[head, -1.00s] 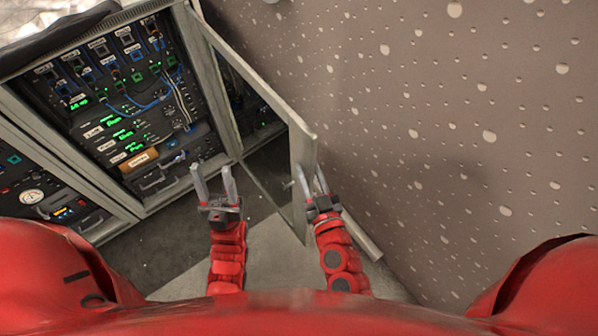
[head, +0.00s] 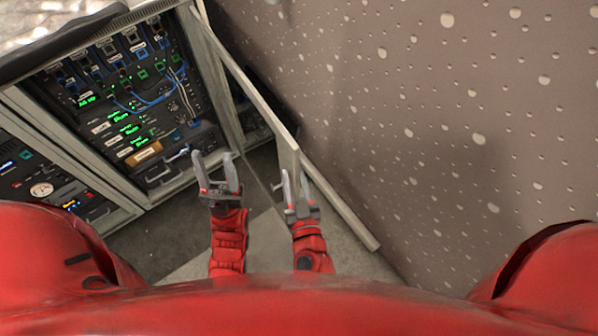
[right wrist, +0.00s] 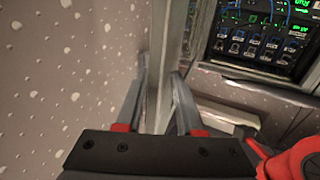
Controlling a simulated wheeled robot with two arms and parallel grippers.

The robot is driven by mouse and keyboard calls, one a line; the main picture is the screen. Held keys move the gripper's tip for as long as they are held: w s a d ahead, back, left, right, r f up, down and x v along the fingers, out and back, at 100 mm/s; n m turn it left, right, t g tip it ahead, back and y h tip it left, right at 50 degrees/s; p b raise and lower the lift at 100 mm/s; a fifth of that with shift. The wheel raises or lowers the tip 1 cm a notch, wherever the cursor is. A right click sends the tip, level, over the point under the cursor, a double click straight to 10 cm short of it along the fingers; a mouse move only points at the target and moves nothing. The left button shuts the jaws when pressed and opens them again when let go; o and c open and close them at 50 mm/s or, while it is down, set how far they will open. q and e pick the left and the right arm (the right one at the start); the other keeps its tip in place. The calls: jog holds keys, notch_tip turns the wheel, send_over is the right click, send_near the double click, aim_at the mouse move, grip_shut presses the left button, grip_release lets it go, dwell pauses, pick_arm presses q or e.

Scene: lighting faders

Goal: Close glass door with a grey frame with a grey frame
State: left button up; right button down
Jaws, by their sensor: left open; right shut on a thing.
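The glass door with a grey frame (head: 262,103) stands open, hinged at the right side of the rack cabinet, and shows nearly edge-on in the head view. My right gripper (head: 294,174) is shut on the door's free edge, low down. In the right wrist view the grey frame (right wrist: 167,45) runs between the two fingers (right wrist: 158,78). My left gripper (head: 213,160) is open and empty, to the left of the door and in front of the rack. Most of the glass is hidden by the steep angle.
The rack cabinet (head: 105,172) holds panels with green displays, blue cables and a protruding handle. Grey floor lies between cabinet and door.

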jog(key=s+a+m+h+p, duration=0.1)
jog(key=s+a+p, duration=0.2)
jog(key=a, duration=0.2)
jog(key=shift+a+h, duration=0.15)
jog(key=shift+h, duration=0.25)
jog(key=shift+s, duration=0.15)
